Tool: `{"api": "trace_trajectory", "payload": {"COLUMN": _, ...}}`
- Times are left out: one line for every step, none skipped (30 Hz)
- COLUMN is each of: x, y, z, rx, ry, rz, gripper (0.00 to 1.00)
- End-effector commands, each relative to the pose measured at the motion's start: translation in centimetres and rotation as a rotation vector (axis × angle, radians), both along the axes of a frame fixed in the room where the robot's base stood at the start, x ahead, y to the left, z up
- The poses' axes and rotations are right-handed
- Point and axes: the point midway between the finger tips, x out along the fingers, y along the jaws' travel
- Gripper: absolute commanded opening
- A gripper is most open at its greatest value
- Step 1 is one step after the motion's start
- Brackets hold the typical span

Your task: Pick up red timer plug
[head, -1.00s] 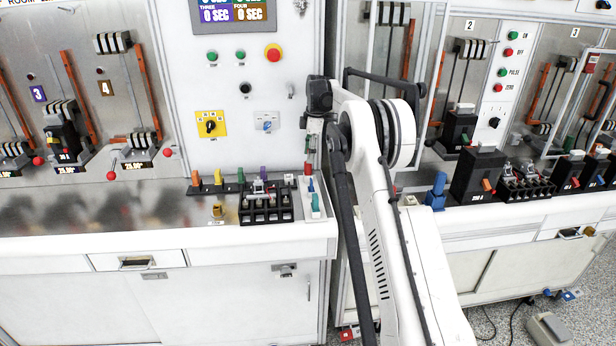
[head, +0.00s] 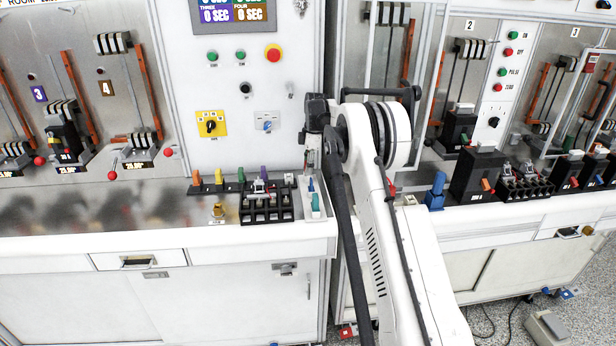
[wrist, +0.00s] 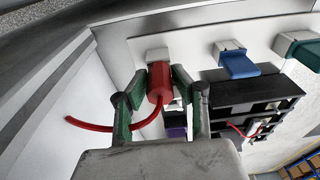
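The red timer plug (wrist: 159,83) stands in the wrist view between the two green fingers of my gripper (wrist: 160,80), with a red lead curving away to the left. A fingertip is close on each side of the plug; I cannot tell whether they touch it. In the head view my gripper (head: 311,160) points down over the right end of the left bench, and the plug is hidden there.
A blue plug (wrist: 237,65) and a green plug (wrist: 300,48) sit beside the red one. A black terminal block (head: 266,207) is close to the left of my gripper. The white cabinet panel (head: 255,100) rises behind.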

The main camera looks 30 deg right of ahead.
Motion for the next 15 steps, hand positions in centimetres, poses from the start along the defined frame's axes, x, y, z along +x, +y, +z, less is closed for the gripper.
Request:
{"api": "trace_trajectory", "payload": {"x": 0.0, "y": 0.0, "z": 0.01, "rx": 0.0, "ry": 0.0, "rz": 0.0, "gripper": 0.16}}
{"api": "trace_trajectory", "payload": {"x": 0.0, "y": 0.0, "z": 0.01, "rx": 0.0, "ry": 0.0, "rz": 0.0, "gripper": 0.12}}
{"api": "trace_trajectory", "payload": {"x": 0.0, "y": 0.0, "z": 0.01, "rx": 0.0, "ry": 0.0, "rz": 0.0, "gripper": 0.07}}
{"api": "trace_trajectory", "payload": {"x": 0.0, "y": 0.0, "z": 0.01, "rx": 0.0, "ry": 0.0, "rz": 0.0, "gripper": 0.03}}
{"api": "trace_trajectory", "payload": {"x": 0.0, "y": 0.0, "z": 0.02, "rx": 0.0, "ry": 0.0, "rz": 0.0, "gripper": 0.0}}
{"api": "trace_trajectory", "payload": {"x": 0.0, "y": 0.0, "z": 0.03, "rx": 0.0, "ry": 0.0, "rz": 0.0, "gripper": 0.0}}
{"api": "trace_trajectory", "payload": {"x": 0.0, "y": 0.0, "z": 0.03, "rx": 0.0, "ry": 0.0, "rz": 0.0, "gripper": 0.0}}
{"api": "trace_trajectory", "payload": {"x": 0.0, "y": 0.0, "z": 0.03, "rx": 0.0, "ry": 0.0, "rz": 0.0, "gripper": 0.0}}
{"api": "trace_trajectory", "payload": {"x": 0.0, "y": 0.0, "z": 0.03, "rx": 0.0, "ry": 0.0, "rz": 0.0, "gripper": 0.0}}
{"api": "trace_trajectory", "payload": {"x": 0.0, "y": 0.0, "z": 0.03, "rx": 0.0, "ry": 0.0, "rz": 0.0, "gripper": 0.0}}
{"api": "trace_trajectory", "payload": {"x": 0.0, "y": 0.0, "z": 0.03, "rx": 0.0, "ry": 0.0, "rz": 0.0, "gripper": 0.0}}
{"api": "trace_trajectory", "payload": {"x": 0.0, "y": 0.0, "z": 0.05, "rx": 0.0, "ry": 0.0, "rz": 0.0, "gripper": 0.0}}
{"api": "trace_trajectory", "payload": {"x": 0.0, "y": 0.0, "z": 0.08, "rx": 0.0, "ry": 0.0, "rz": 0.0, "gripper": 0.0}}
{"api": "trace_trajectory", "payload": {"x": 0.0, "y": 0.0, "z": 0.13, "rx": 0.0, "ry": 0.0, "rz": 0.0, "gripper": 0.0}}
{"api": "trace_trajectory", "payload": {"x": 0.0, "y": 0.0, "z": 0.24, "rx": 0.0, "ry": 0.0, "rz": 0.0, "gripper": 0.0}}
